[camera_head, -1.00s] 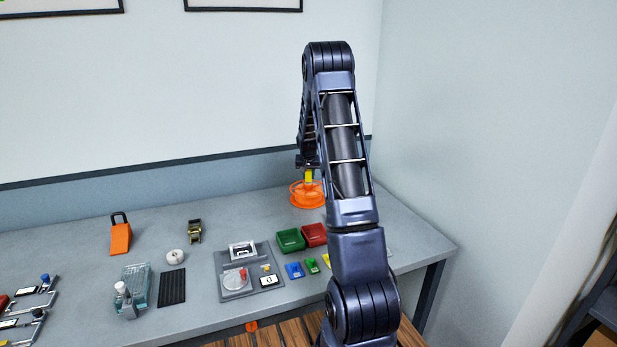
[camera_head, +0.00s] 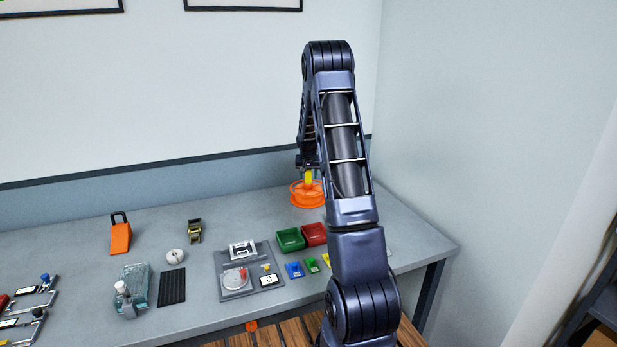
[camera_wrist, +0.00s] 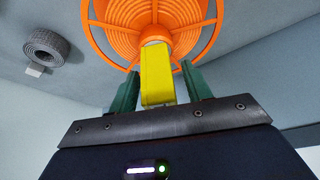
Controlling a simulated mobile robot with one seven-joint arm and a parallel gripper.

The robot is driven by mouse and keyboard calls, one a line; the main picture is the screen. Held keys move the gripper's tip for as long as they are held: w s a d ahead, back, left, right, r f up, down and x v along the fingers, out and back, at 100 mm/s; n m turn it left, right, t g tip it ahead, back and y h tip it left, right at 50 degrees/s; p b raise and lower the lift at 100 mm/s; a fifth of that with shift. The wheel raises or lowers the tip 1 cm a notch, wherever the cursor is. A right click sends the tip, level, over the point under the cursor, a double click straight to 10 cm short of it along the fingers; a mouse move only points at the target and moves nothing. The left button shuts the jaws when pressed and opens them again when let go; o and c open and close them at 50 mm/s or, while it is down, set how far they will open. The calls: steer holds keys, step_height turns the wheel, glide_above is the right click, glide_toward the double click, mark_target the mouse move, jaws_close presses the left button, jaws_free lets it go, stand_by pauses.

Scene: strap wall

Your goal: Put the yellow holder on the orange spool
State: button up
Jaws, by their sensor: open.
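The orange spool (camera_head: 299,199) lies flat on the bench at the back, near the right wall, partly behind my arm. It also shows in the wrist view (camera_wrist: 110,35). The yellow holder (camera_head: 308,178) stands over the spool's middle. In the wrist view the holder (camera_wrist: 156,75) meets the spool's hub at its far end. My gripper (camera_wrist: 160,82) is open, with a green finger on each side of the holder. A gap shows between the holder and the right finger; the left finger is very close to it, and I cannot tell whether they touch.
A grey coil (camera_wrist: 45,47) lies left of the spool in the wrist view. Green (camera_head: 290,239) and red (camera_head: 314,234) bins stand in front of the spool.

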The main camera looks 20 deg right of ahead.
steer(key=v, duration=1.2)
steer(key=s+a+r+n, duration=0.1)
steer(key=s+a+r, duration=0.2)
steer(key=s+r, duration=0.35)
steer(key=s+a+r+y, duration=0.1)
steer(key=s+a+r, duration=0.2)
steer(key=s, duration=0.6)
steer(key=s+a+r+n, duration=0.1)
steer(key=s+a+r, duration=0.2)
steer(key=s+r, duration=0.3)
steer(key=s+a+f+n, duration=0.1)
steer(key=s+a, duration=0.2)
steer(key=s, duration=1)
steer(key=s+a+f+n, duration=0.1)
steer(key=s+a, duration=0.2)
steer(key=s, duration=1.1)
steer(key=shift+n+t+y, duration=0.3)
steer(key=shift+y, duration=0.1)
steer(key=shift+f, duration=0.1)
